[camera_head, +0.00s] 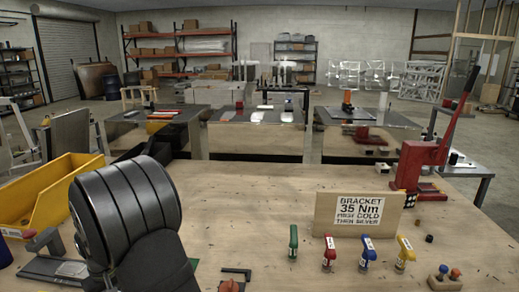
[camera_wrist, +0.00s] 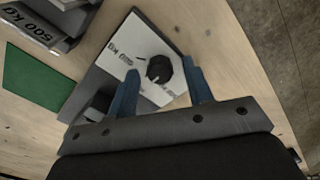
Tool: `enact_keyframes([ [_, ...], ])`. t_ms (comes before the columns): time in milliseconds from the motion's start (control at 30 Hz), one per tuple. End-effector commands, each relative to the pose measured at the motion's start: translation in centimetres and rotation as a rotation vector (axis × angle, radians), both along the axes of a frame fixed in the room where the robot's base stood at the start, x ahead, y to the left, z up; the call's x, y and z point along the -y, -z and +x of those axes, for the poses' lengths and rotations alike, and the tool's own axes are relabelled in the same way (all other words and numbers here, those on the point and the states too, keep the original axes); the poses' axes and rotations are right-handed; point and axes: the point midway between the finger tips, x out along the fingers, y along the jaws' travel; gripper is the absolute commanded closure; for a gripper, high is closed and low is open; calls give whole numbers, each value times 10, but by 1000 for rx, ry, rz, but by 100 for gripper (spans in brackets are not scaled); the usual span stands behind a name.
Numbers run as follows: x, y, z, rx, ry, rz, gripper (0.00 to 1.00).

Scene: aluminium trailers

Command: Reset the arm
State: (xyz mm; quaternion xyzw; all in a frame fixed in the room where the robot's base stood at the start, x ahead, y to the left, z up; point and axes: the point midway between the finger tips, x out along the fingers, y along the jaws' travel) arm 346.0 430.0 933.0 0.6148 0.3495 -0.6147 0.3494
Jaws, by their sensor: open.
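My arm's thick black segment (camera_head: 125,215) rises at the left of the wooden table in the head view and hides what is behind it. I cannot make out the fingers there. In the wrist view my gripper (camera_wrist: 161,88) has two blue fingers spread apart, with nothing held between them. Beyond the fingers is a white panel (camera_wrist: 133,55) with printed text and a black round knob (camera_wrist: 158,69). The knob shows in the gap between the fingers; I cannot tell how far off it is.
A yellow bin (camera_head: 50,200) stands at left. A sign board (camera_head: 358,214) stands behind green (camera_head: 293,243), red (camera_head: 328,254), blue (camera_head: 367,254) and yellow (camera_head: 404,254) tools. A red press (camera_head: 418,165) is at right. A green sheet (camera_wrist: 35,82) lies beside the panel. The table's middle is clear.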

Motion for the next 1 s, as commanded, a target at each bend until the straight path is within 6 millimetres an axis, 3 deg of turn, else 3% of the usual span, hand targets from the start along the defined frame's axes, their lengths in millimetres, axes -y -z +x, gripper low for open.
enact_keyframes([
  [867, 0, 0, 0, 0, 697, 0, 53],
  [1000, -1, -17, 1, 1, 711, 3, 53],
])
